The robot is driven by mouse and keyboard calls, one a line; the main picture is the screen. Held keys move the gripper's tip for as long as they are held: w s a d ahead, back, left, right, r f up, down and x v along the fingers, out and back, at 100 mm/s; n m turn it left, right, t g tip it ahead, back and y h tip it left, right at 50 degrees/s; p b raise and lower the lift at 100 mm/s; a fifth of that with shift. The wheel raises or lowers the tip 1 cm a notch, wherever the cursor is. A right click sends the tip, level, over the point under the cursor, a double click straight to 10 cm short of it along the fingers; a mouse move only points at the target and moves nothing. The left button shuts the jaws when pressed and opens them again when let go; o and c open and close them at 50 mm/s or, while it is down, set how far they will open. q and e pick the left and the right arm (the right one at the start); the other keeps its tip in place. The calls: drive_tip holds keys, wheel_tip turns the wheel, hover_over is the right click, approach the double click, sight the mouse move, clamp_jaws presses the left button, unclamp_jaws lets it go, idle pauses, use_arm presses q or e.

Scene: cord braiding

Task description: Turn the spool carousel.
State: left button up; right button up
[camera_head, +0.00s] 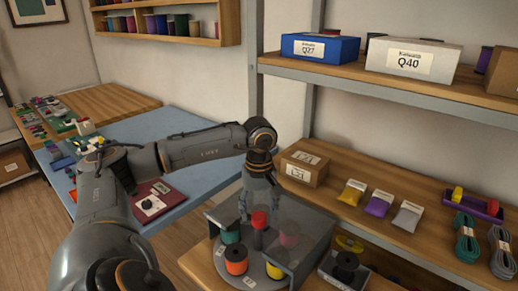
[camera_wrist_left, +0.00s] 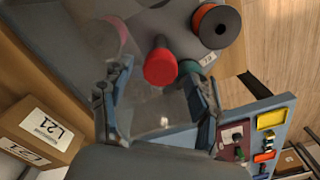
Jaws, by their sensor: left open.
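My left gripper (camera_head: 258,200) points down just above the knob, open. In the left wrist view the red knob (camera_wrist_left: 160,67) shows between the two spread fingers of my left gripper (camera_wrist_left: 156,75), with gaps on both sides. My right gripper is not in view.
A clear cover (camera_head: 305,232) encloses part of the carousel. A cardboard box (camera_head: 303,168) stands behind it; pouches, a purple tray (camera_head: 478,206) and cord bundles lie right. A shelf (camera_head: 400,92) with boxes hangs above. A blue table (camera_head: 190,200) stands left.

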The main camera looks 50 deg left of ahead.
use_arm(q)
wheel_tip(320, 180, up, 11)
drive_tip(key=shift+r, duration=0.15)
idle(0.9)
